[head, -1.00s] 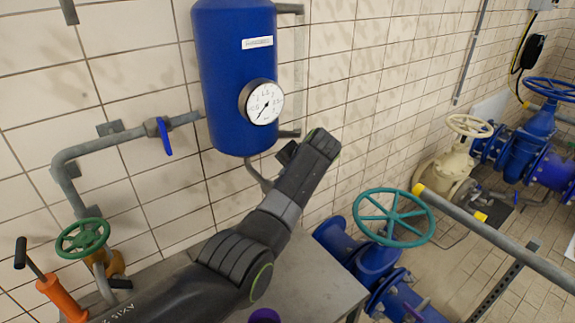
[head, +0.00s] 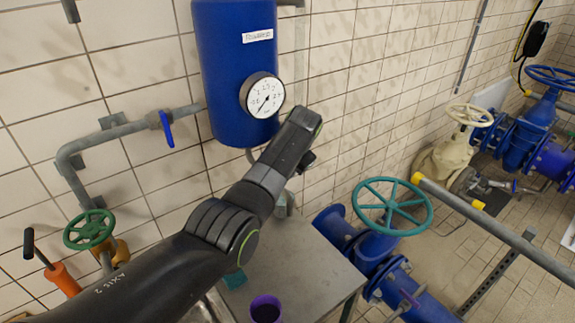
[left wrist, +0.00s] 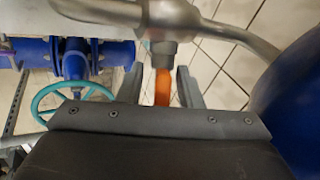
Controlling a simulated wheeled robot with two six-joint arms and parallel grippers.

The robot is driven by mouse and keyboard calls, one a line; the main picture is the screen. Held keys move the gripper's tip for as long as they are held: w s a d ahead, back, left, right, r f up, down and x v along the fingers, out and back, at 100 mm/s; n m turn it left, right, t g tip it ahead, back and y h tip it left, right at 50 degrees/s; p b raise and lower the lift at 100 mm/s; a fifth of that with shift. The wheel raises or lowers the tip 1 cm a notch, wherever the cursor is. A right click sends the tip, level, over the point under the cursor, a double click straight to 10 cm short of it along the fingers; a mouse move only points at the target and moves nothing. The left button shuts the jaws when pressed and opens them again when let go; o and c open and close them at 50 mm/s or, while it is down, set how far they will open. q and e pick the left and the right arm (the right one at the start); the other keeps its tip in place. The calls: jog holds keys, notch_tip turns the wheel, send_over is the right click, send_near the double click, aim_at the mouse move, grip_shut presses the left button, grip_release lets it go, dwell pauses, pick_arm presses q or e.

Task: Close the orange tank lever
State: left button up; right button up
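The blue tank (head: 235,75) with a round gauge (head: 262,95) hangs on the tiled wall in the head view. Its side shows at the right of the left wrist view (left wrist: 298,110). The orange lever (left wrist: 162,88) hangs from a valve (left wrist: 163,50) on a metal pipe in the left wrist view. My left gripper (left wrist: 159,75) is open, with one finger on each side of the lever and gaps showing between. In the head view my left arm hides the gripper and the lever below the tank. My right gripper is not in view.
A grey pipe with a blue-handled valve (head: 166,130) is left of the tank. A metal table (head: 290,265) below carries a purple cup-like object (head: 265,309). A teal handwheel (head: 392,205) on blue pipework stands right. A green handwheel (head: 88,229) is lower left.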

pick_arm(q)
jog(key=shift+d+r, duration=0.1)
jog(key=shift+r, duration=0.1)
jog(key=b+v, duration=0.1)
jog(key=v, duration=1.6)
jog(key=shift+b, duration=0.4)
